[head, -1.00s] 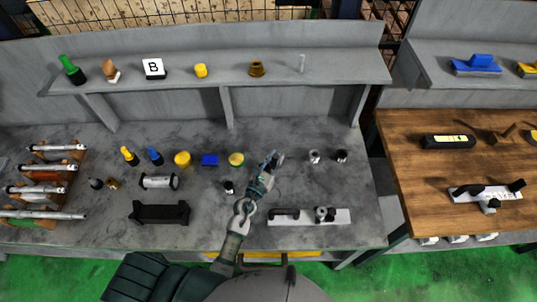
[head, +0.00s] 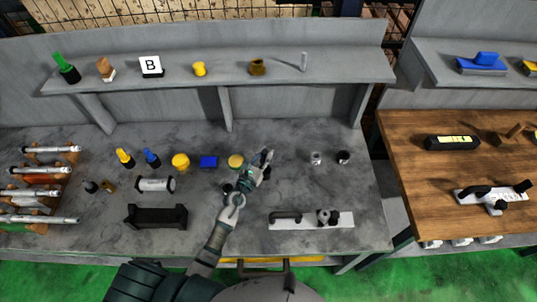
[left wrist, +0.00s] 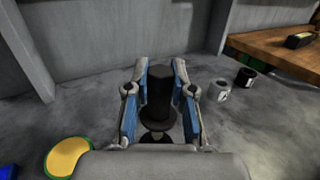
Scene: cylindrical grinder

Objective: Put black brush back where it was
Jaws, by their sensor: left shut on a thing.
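My left gripper (head: 262,160) is above the grey bench, to the right of a yellow-topped round tin (head: 236,161). In the left wrist view my left gripper (left wrist: 160,88) is shut on a black brush (left wrist: 159,100), a dark upright cylinder with a wide flange near its lower end. A pale patch shows under it; whether it touches the bench I cannot tell. In the head view the gripper mostly hides the brush. My right gripper is not in view.
Two small cylinders, one grey (head: 316,158) and one black (head: 343,157), stand right of the gripper. A white plate with dark fittings (head: 311,219) lies in front. A blue block (head: 209,162) is to the left. The shelf (head: 225,75) behind holds several small items.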

